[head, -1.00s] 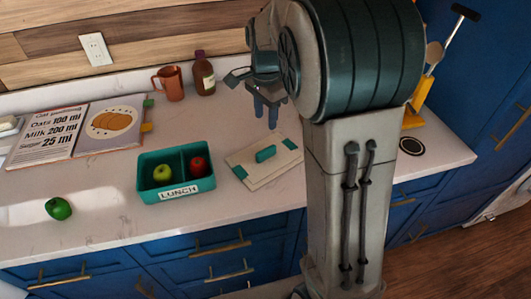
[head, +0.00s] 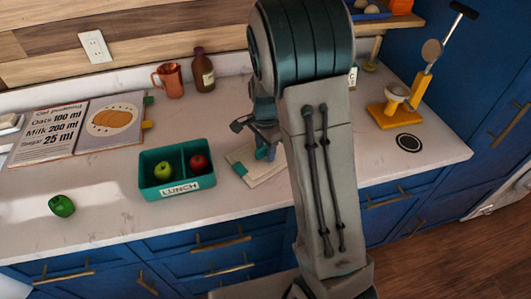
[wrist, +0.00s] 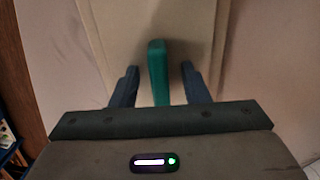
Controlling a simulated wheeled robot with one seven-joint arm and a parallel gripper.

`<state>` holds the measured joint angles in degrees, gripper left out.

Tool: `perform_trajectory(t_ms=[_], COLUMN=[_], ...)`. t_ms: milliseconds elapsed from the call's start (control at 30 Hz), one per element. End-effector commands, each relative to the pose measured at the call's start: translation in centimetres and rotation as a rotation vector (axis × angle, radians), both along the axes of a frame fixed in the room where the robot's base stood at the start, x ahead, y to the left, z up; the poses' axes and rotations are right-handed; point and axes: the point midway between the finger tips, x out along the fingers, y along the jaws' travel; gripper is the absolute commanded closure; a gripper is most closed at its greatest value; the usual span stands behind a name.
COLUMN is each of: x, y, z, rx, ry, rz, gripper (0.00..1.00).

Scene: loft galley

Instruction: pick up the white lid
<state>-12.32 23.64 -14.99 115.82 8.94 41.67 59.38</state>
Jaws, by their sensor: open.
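The white lid (head: 240,157) lies flat on the counter, just right of the teal lunch box (head: 176,190). My arm hides most of it in the head view. In the wrist view the lid (wrist: 110,32) fills the upper middle, with its teal handle (wrist: 157,70) standing up from it. My gripper (wrist: 158,82) is open, with one dark finger on each side of the handle. A gap shows between the handle and each finger. In the head view my gripper (head: 268,152) is low over the lid.
The lunch box holds a green apple (head: 163,172) and a red apple (head: 198,163). A green pepper (head: 62,206) and an open recipe book (head: 78,130) are to the left. A copper mug (head: 170,80) and a brown bottle (head: 204,75) stand behind. A yellow stand (head: 390,115) is at right.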

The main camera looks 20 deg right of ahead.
Motion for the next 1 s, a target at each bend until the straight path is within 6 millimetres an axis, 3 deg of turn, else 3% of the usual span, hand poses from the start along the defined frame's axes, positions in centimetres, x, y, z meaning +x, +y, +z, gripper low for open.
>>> perform_trajectory(t_ms=[200, 367, 767, 1000], x=[0.0, 0.0, 0.1, 0.1], y=[0.0, 0.0, 0.0, 0.1], z=[-0.1, -0.1, 0.2, 2.8], rx=[0.000, 0.000, 0.001, 0.002], ry=[-0.001, -0.001, -0.002, -0.007], rz=[0.000, 0.000, 0.000, 0.002], gripper=[0.58, 1.00, 1.00, 1.00])
